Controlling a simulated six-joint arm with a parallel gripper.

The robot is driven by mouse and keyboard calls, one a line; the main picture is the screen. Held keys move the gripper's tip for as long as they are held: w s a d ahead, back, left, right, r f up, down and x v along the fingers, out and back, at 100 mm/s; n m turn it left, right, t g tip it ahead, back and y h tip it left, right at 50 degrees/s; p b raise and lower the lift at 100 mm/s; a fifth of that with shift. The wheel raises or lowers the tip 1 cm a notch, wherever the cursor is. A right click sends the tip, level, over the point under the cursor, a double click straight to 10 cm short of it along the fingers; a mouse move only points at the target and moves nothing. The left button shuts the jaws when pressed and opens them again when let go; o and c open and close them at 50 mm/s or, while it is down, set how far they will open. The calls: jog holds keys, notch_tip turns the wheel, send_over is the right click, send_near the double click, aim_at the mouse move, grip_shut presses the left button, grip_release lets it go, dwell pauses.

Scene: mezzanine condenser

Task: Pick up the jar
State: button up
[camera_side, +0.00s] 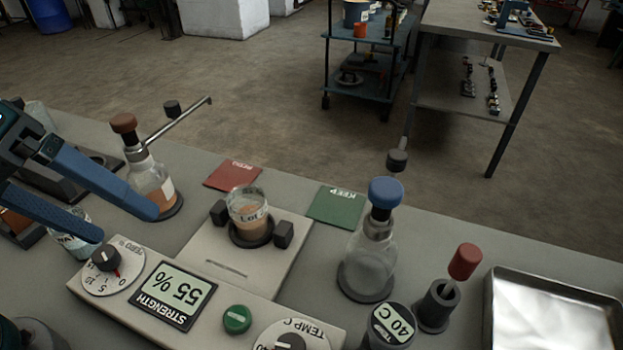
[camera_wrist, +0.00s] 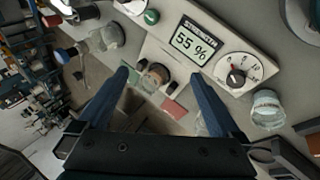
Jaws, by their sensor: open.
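A small clear glass jar (camera_side: 248,208) with amber contents and a "Lot" label stands upright on a dark round pad of the pale instrument, between two dark blocks. It also shows in the wrist view (camera_wrist: 155,77), between and beyond my fingertips. A second glass jar (camera_side: 75,250) with pale contents is partly hidden by one of my fingers in the side view; it is at the right in the wrist view (camera_wrist: 267,108). My gripper (camera_side: 120,222) has two blue fingers spread wide apart. It is empty and left of the amber jar, touching neither jar as far as I can see.
The instrument reads 55 % on its display (camera_side: 173,295). A brown-capped bottle (camera_side: 152,183) with a metal side arm stands behind my fingers. A blue-capped flask (camera_side: 369,262), red mat (camera_side: 233,175), green mat (camera_side: 336,207) and metal tray (camera_side: 550,315) lie around it.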

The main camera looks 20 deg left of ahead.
jog(key=w+d+n+g+h, duration=0.1)
jog(key=w+d+n+h, duration=0.3)
jog(key=w+n, duration=0.15)
jog(key=n+t+h, duration=0.2)
jog(key=n+h, duration=0.1)
jog(key=n, duration=0.9)
send_near(263, 203)
jog(key=shift+w+d+f, duration=0.4)
jog(key=shift+w+d, duration=0.05)
jog(key=shift+w, duration=0.15)
jog(key=shift+w+d+f, duration=0.4)
jog(key=shift+w, duration=0.25)
jog(key=shift+s+f+n, duration=0.1)
jog(key=shift+f+n, duration=0.15)
jog(key=shift+f, duration=0.1)
jog(key=shift+d+f, duration=0.15)
jog(key=shift+f, duration=0.15)
jog(key=shift+x, duration=3.5)
jog(key=shift+s, duration=0.2)
jog(key=c, duration=1.5)
jog(key=shift+r, duration=0.2)
